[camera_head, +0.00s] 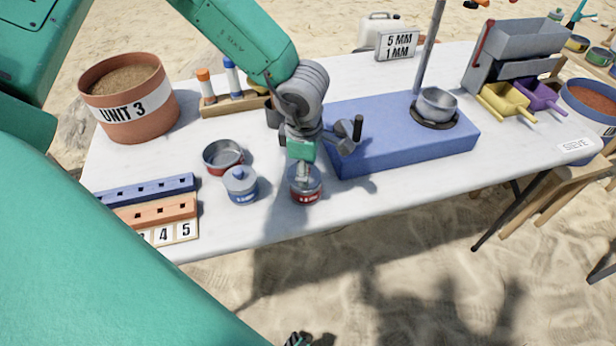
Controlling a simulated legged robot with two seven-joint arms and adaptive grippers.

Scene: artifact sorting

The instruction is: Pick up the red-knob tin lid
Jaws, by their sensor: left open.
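A small tin with a red label (305,196) stands near the front edge of the white table. My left gripper (303,176) points down onto its top, with the fingertips at the lid's height. The gripper is open. It covers the middle of the top, so I cannot see a red knob or tell whether the fingers touch it. A tin with a blue label and a knobbed lid (241,186) stands just to the left. An open tin (222,157) with a reddish lower band is behind that one. A small dark and teal part at the bottom edge may be my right gripper (298,340).
A blue block (400,150) with a metal bowl (437,103) is close on the right. Blue and orange slotted racks (150,200) lie at front left. A "UNIT 3" bucket (130,100) and a bottle rack (232,104) stand behind. The sieve stand and scoops are at far right.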

